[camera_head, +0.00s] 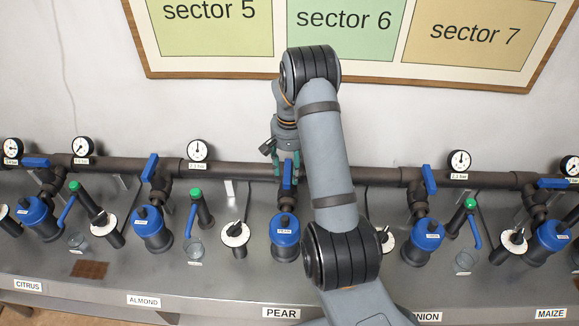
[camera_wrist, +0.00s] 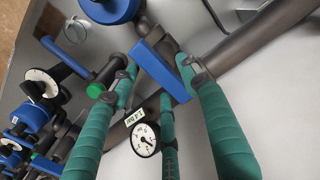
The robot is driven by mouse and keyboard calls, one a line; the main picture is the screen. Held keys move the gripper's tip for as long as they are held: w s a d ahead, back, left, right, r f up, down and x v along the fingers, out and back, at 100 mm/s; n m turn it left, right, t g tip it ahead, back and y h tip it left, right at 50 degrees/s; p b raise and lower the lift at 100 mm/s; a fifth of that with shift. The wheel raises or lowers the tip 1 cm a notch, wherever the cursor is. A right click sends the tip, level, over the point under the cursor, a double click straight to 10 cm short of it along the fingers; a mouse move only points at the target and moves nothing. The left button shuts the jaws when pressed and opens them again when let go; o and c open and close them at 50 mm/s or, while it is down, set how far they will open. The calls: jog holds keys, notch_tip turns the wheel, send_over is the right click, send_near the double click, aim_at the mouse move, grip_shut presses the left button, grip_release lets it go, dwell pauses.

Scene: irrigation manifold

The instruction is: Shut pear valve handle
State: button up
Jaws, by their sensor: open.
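The pear valve handle (camera_wrist: 161,69) is a flat blue bar on the dark pipework. In the wrist view it lies crosswise to the main pipe (camera_wrist: 243,45), between the tips of my green-fingered gripper (camera_wrist: 158,76). The fingers are open on both sides of it; I cannot tell whether either touches it. In the head view my gripper (camera_head: 287,172) points down at the main pipe above the blue PEAR filter (camera_head: 284,230), and its fingers and my arm mostly hide the handle. The PEAR label (camera_head: 281,313) is on the bench's front edge.
A pressure gauge (camera_wrist: 145,139) sits close to the fingers in the wrist view. A green-topped tap (camera_head: 202,207) and a white dial (camera_head: 234,234) stand left of the pear filter. The almond (camera_head: 150,167) and onion (camera_head: 429,180) valve handles flank this spot.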

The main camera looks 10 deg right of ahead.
jog(key=shift+f, duration=0.1)
jog(key=shift+c, duration=1)
grip_shut()
jog(key=shift+f+m+b, duration=0.1)
jog(key=shift+m+b, duration=0.3)
jog(key=shift+b, duration=0.2)
jog(key=shift+f+m+b, duration=0.15)
jog(key=shift+m+b, duration=0.85)
jog(key=shift+b, duration=0.2)
jog(key=m+b, duration=0.5)
jog(key=shift+s+a, duration=0.1)
jog(key=m+b, duration=0.2)
jog(key=m, duration=0.1)
jog(key=m+b, duration=0.2)
jog(key=shift+a+m, duration=0.2)
jog(key=shift+m, duration=0.2)
jog(key=m, duration=0.1)
jog(key=m+b, duration=0.2)
jog(key=m, duration=0.1)
jog(key=shift+s+a+r, duration=0.1)
jog(key=shift+r, duration=0.15)
jog(key=shift+m+b, duration=0.35)
jog(key=shift+m, duration=0.05)
